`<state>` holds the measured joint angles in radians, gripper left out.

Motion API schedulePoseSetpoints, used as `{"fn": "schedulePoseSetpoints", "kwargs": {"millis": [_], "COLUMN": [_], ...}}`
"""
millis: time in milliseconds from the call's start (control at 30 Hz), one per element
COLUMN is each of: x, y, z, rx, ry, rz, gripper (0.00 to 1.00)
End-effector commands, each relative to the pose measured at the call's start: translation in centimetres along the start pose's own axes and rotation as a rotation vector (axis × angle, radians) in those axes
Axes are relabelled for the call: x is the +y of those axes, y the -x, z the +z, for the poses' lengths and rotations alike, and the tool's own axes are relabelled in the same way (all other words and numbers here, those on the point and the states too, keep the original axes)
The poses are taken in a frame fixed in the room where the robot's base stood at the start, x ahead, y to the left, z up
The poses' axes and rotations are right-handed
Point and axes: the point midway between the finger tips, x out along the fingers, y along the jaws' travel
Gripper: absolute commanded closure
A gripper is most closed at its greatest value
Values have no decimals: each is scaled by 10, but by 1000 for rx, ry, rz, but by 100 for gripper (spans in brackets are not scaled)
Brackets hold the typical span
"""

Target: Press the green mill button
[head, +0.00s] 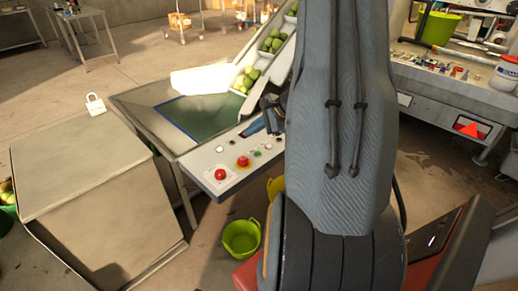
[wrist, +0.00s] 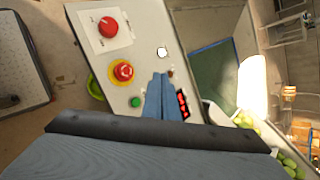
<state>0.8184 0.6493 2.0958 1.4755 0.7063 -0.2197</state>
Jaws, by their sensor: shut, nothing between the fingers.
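A grey control panel (head: 205,160) fills the upper middle of the wrist view (wrist: 140,40). A small green button (wrist: 135,102) sits on it, and it also shows in the head view (head: 257,153). I cannot read a mill label. My gripper (wrist: 160,76) has its blue fingers together and empty, over the panel. In the wrist view the fingertips lie right of the green button and past it, near a small dark reddish button (wrist: 171,72). I cannot tell their height above the panel. In the head view the gripper (head: 249,130) is partly hidden by my arm.
A red button (wrist: 108,27) on a white plate and a red button with yellow collar (wrist: 123,70) share the panel, with a white button (wrist: 162,52) and red display (wrist: 182,104). Behind is a sorting tray (head: 150,98) with green fruit (head: 246,80). A green bucket (head: 241,238) stands below.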

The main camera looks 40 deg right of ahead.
Motion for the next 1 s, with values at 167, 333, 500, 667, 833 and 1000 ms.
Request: {"fn": "schedulePoseSetpoints", "kwargs": {"millis": [167,333,500,667,833,1000], "x": [-14,-16,-16,-14,-5,6], "y": [12,13,12,9,-3,-20], "z": [-34,-39,-38,-40,-47,-58], "rx": [28,33,32,32,32,32], "ry": [-100,-116,-114,-114,-114,-115], "rz": [-77,-91,-90,-89,-88,-88], "gripper": [100,100,100,100,100,100]}}
